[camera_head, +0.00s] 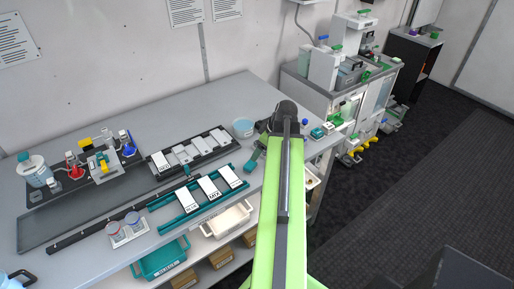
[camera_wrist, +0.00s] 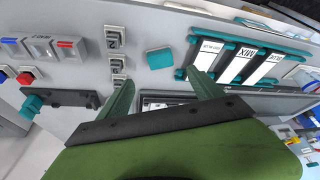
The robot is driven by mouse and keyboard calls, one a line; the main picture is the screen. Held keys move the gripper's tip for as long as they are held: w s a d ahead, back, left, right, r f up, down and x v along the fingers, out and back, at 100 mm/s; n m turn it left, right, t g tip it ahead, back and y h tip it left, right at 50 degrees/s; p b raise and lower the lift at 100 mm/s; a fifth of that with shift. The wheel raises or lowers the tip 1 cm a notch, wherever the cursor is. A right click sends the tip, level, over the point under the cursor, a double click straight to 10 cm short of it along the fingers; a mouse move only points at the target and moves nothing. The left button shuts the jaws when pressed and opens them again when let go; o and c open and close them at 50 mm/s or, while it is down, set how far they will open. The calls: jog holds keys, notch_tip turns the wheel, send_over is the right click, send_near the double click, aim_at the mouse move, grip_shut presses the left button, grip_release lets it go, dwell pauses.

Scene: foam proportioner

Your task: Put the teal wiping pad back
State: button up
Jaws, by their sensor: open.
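A flat teal square, which looks like the wiping pad (camera_wrist: 160,58), lies on the grey bench in the wrist view. It is left of the teal rack (camera_wrist: 192,62) that holds white labelled plates. My gripper (camera_wrist: 164,92) is open, its two green fingers spread apart with nothing between them. The pad shows beyond the gap between the fingertips, apart from them. The teal rack (camera_head: 168,226) shows there left of my arm.
Small switch-like blocks (camera_wrist: 116,62) line up left of the pad. A dark bracket with a teal knob (camera_wrist: 32,104) is at the far left.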

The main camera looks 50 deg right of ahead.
jog(key=shift+s+r, duration=0.15)
jog(key=shift+r, duration=0.15)
jog(key=w+a+g, duration=0.1)
jog(key=w+a, duration=0.3)
jog(key=a, duration=0.4)
jog(key=w+a+f+g, duration=0.1)
jog(key=w+a, duration=0.3)
jog(key=a, duration=0.3)
jog(key=w+a+g, duration=0.1)
jog(key=w+a, duration=0.3)
jog(key=a, duration=0.4)
jog(key=w+a+m+g, duration=0.1)
jog(key=a, duration=2.2)
jog(key=shift+a+f+g+h, duration=0.3)
jog(key=shift+a+f, duration=0.05)
jog(key=shift+f, duration=0.05)
jog(key=shift+w+f, duration=0.1)
